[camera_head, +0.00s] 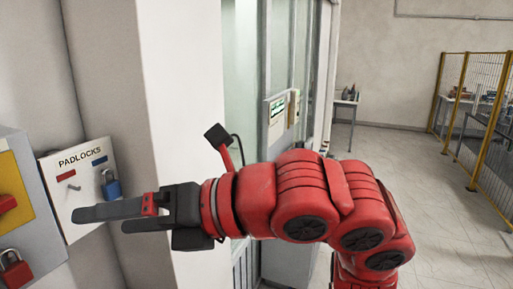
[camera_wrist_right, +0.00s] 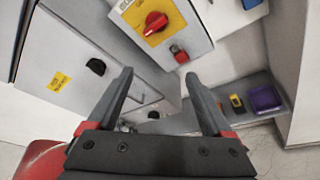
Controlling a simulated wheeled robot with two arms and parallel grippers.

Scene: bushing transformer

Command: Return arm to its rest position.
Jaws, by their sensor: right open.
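My right arm (camera_head: 300,195) is red and reaches across the head view from the lower right towards the left wall. Its dark right gripper (camera_head: 100,220) is open and points left, in front of the lower part of the PADLOCKS board. In the right wrist view, the two fingers of the right gripper (camera_wrist_right: 158,76) are spread apart with nothing between them. My left gripper is in no view.
The white PADLOCKS board (camera_head: 82,160) carries a blue padlock (camera_head: 110,184). A red padlock (camera_head: 14,268) hangs on the grey switch box, which has a red rotary switch (camera_wrist_right: 153,22). A purple bin (camera_wrist_right: 264,98) sits lower right. Open floor lies right, before a yellow-framed fence (camera_head: 485,125).

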